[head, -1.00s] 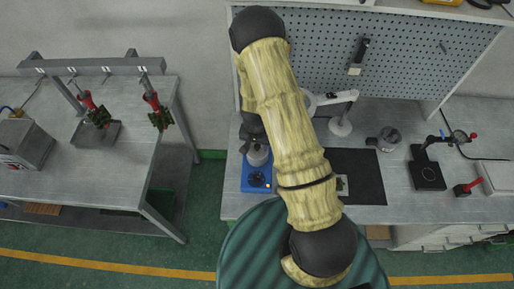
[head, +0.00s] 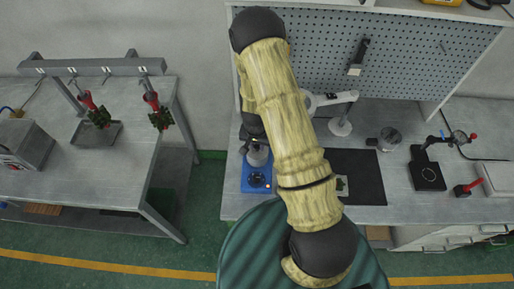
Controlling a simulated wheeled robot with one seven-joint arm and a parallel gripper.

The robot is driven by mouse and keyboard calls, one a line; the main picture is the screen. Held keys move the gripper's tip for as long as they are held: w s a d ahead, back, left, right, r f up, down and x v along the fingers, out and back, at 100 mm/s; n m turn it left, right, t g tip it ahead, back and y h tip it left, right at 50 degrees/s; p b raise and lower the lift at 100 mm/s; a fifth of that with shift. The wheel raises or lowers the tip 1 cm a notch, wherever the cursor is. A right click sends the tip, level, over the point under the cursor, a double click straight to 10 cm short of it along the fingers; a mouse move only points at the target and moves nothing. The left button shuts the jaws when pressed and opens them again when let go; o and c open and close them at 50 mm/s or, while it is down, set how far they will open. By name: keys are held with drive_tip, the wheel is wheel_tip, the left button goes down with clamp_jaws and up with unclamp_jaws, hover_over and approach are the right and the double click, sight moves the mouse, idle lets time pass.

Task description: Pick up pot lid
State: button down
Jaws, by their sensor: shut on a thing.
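A small grey metal pot (head: 258,157) stands on a blue heater (head: 256,180) at the left end of the workbench. My gripper (head: 248,142) is a small dark shape right at the top of the pot, below my forearm. It is shut on the pot lid, but the lid is too small and too covered to make out. I cannot tell whether the lid still touches the pot. My large upper arm hides the area just right of the pot.
A white jointed stand (head: 340,122) is behind the arm. A dark mat (head: 358,178), a metal cup (head: 388,139) and a black device (head: 427,172) lie to the right. A pegboard (head: 400,60) rises behind. Another table (head: 60,170) stands at left.

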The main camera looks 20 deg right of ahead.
sight(256, 147)
wheel_tip(256, 147, up, 10)
drive_tip(key=b, duration=0.2)
idle(0.4)
idle(0.4)
drive_tip(key=shift+a, duration=0.15)
